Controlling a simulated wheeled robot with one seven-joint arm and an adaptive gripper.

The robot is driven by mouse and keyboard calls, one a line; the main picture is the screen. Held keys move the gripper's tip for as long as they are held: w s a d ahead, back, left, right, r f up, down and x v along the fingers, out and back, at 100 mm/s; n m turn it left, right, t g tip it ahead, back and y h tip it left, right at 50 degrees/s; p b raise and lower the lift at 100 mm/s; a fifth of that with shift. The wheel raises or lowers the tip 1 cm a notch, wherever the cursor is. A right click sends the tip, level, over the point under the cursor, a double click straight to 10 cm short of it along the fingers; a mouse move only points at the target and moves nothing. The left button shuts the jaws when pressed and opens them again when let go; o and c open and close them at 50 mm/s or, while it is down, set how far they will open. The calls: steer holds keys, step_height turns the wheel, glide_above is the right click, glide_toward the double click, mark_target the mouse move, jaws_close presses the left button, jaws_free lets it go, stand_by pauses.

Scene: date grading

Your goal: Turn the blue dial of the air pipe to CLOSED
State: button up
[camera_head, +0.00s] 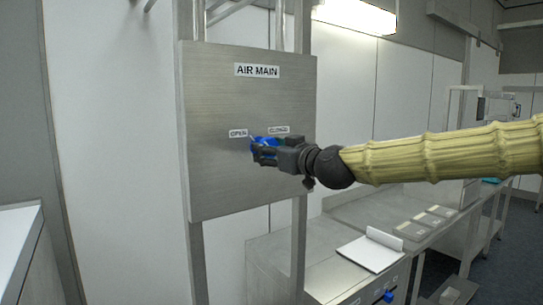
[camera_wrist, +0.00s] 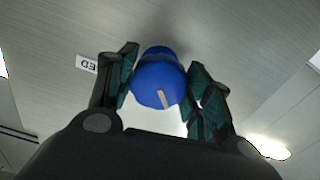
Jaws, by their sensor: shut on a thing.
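The blue dial (camera_head: 259,142) sits on a brushed metal panel (camera_head: 225,185) under an AIR MAIN label (camera_head: 257,70). An OPEN label (camera_head: 238,133) is to its upper left and a partly hidden CLOSED label (camera_head: 279,129) to its upper right. My gripper (camera_head: 263,152) reaches in from the right and covers part of the dial. In the wrist view the dial (camera_wrist: 158,72) is between my two fingers, which are shut on it. A short pale mark shows on its face; I cannot tell which label it points to.
Pipes (camera_head: 280,25) run above the panel. Another blue knob (camera_head: 388,297) is low on the bench front. A pale worktop edge (camera_head: 18,235) is at the left.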

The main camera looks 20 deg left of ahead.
steer(key=m+b, duration=0.4)
steer(key=shift+f, duration=0.2)
steer(key=m+b, duration=0.3)
steer(key=m, duration=0.1)
steer(key=shift+s+a+r+m, duration=0.1)
steer(key=shift+m, duration=0.3)
steer(key=m+b, duration=0.2)
steer(key=m, duration=0.2)
steer(key=shift+r+m+b, duration=0.1)
steer(key=shift+m+b, duration=0.2)
steer(key=shift+r+m+b, duration=0.2)
steer(key=shift+m+b, duration=0.65)
steer(key=shift+m, duration=1.75)
steer(key=o, duration=1)
steer(key=shift+s, duration=0.15)
steer(key=v, duration=1.1)
steer(key=shift+s+d, duration=0.25)
steer(key=shift+d, duration=0.1)
